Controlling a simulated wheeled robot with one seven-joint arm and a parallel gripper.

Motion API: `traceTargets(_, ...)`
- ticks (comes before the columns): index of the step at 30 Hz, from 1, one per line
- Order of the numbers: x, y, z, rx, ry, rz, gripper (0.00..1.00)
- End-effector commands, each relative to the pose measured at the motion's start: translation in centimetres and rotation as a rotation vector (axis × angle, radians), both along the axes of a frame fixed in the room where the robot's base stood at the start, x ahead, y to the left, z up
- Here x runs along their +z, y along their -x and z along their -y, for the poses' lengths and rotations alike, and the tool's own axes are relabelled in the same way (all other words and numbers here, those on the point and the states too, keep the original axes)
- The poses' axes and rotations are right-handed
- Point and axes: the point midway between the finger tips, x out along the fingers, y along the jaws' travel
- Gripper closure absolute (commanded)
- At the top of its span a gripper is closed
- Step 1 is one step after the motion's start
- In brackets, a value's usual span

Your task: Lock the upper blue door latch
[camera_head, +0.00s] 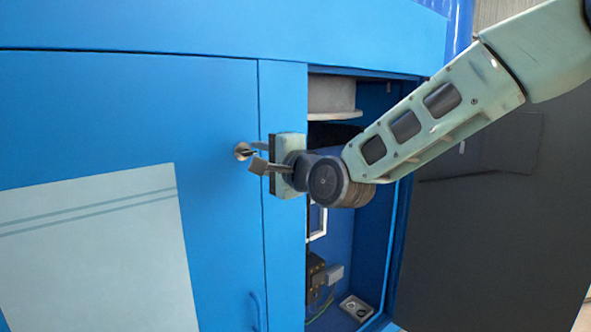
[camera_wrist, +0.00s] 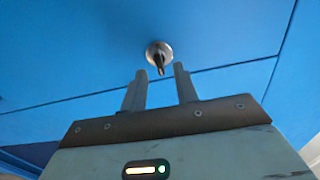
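The upper latch (camera_head: 241,151) is a small round silver fitting near the right edge of the blue door (camera_head: 120,115). In the wrist view the latch (camera_wrist: 158,50) shows a metal disc with a short dark lever pointing towards my gripper. My gripper (camera_head: 254,155) is in front of the latch, coming from the right. In the wrist view my gripper (camera_wrist: 160,70) is open, with its two fingers apart. The lever's end lies between the fingertips in the picture, with a gap on both sides. The fingers partly hide the latch in the head view.
To the right is an open blue compartment (camera_head: 371,240) with fittings inside, partly behind my arm. A blue handle (camera_head: 256,311) sits lower on the door. A pale panel (camera_head: 95,255) covers part of the door. A dark panel (camera_head: 490,230) stands at the right.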

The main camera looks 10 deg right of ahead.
Motion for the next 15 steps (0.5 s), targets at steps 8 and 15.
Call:
traceTargets(8,-0.1,5.0,3.6,-0.003,0.004,0.004,0.7)
traceTargets(15,0.1,9.1,6.2,-0.003,0.005,0.003,0.7)
